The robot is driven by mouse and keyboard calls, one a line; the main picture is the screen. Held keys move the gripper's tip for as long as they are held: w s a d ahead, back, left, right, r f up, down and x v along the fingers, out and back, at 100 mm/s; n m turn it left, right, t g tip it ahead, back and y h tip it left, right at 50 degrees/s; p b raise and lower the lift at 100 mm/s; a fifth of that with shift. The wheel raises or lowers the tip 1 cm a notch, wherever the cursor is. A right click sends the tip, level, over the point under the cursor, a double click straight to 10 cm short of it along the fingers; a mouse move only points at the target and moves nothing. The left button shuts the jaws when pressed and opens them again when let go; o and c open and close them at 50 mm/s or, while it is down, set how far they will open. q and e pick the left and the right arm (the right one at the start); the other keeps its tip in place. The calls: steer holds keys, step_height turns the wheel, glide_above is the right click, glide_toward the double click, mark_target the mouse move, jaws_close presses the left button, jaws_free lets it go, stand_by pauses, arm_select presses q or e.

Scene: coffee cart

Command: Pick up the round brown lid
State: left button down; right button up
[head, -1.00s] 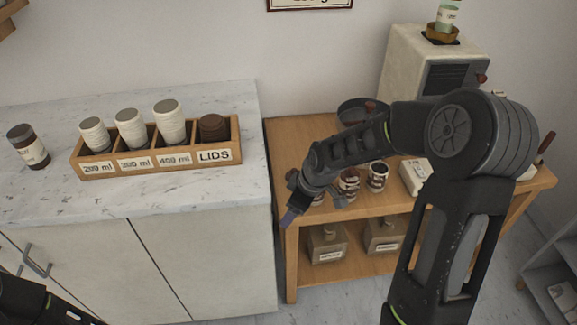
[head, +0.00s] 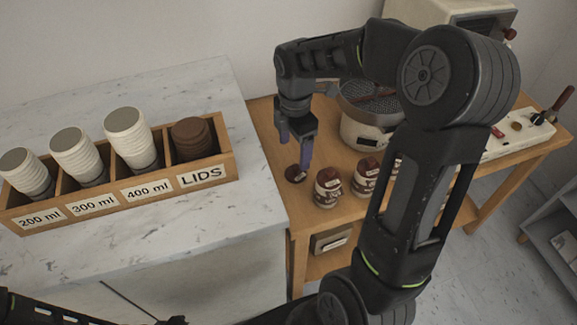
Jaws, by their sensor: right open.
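A small round dark-brown lid (head: 294,175) lies on the wooden table near its left edge. My right gripper (head: 296,152) points down just above it, with its fingers apart and nothing seen between them. One fingertip is close to the lid; I cannot tell whether it touches. A stack of round brown lids (head: 193,137) also stands in the compartment marked LIDS of the wooden cup box, left of my right gripper. Part of my left arm shows at the lower left, but its gripper cannot be made out.
The cup box (head: 116,205) on the marble counter (head: 180,90) holds stacks of white cups. Brown-and-white jars (head: 327,189) stand right of the lid. A round grey-topped appliance (head: 362,120) is behind them. A white power strip (head: 520,137) lies farther right.

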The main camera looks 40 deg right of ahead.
mark_target(296, 166)
steer(key=shift+s, duration=0.1)
steer(key=shift+f, duration=1.25)
steer(key=shift+d+f, duration=0.2)
steer(key=shift+f, duration=2.45)
steer(key=shift+c, duration=0.6)
steer(key=c, duration=1.3)
steer(key=shift+r, duration=0.1)
